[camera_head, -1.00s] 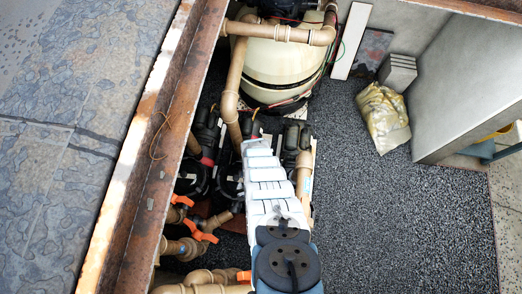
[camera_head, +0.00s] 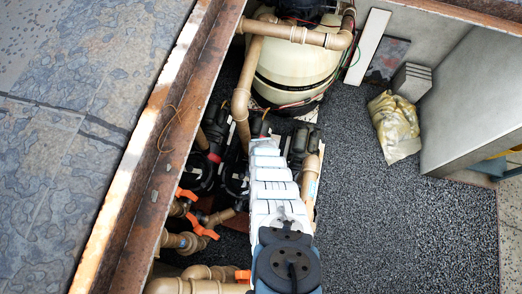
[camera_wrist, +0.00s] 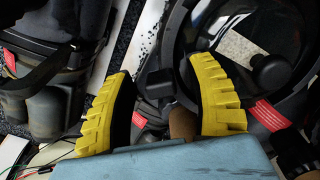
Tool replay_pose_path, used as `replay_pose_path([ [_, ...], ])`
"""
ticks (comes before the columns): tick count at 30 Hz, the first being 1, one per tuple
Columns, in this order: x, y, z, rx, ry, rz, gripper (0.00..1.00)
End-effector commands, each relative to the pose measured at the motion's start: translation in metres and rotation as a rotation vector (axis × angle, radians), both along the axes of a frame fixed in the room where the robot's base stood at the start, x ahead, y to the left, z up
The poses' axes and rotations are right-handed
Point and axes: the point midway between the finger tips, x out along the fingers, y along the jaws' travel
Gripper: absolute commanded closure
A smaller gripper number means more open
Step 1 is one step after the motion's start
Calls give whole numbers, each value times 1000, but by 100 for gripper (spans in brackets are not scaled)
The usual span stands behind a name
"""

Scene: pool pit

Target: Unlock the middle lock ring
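In the wrist view, a black lock ring (camera_wrist: 176,40) curves around a clear pump lid at the upper right. A black block-shaped lug (camera_wrist: 158,82) at its left side shows in the gap between my fingertips. My gripper (camera_wrist: 166,70) has yellow ribbed fingers spread apart, with nothing clearly held. I cannot tell whether the right finger touches the ring. In the head view, black pump tops (camera_head: 236,182) stand in a row, partly covered by my arm. My gripper is hidden there. I cannot tell for certain which ring is the middle one.
Tan pipes (camera_head: 243,90) and orange valve handles (camera_head: 202,231) crowd the left of the pumps. A cream filter tank (camera_head: 298,68) stands behind. A rusty beam (camera_head: 150,170) borders the pit. Open gravel (camera_head: 400,230) lies right, with a yellowish bag (camera_head: 394,120).

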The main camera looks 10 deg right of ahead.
Motion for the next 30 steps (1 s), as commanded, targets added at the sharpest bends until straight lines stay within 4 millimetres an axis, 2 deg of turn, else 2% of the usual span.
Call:
replay_pose_path([
  [14, -1, 3, 8, 5, 9, -10, 45],
  [30, 2, 0, 37, -1, -1, 3, 45],
])
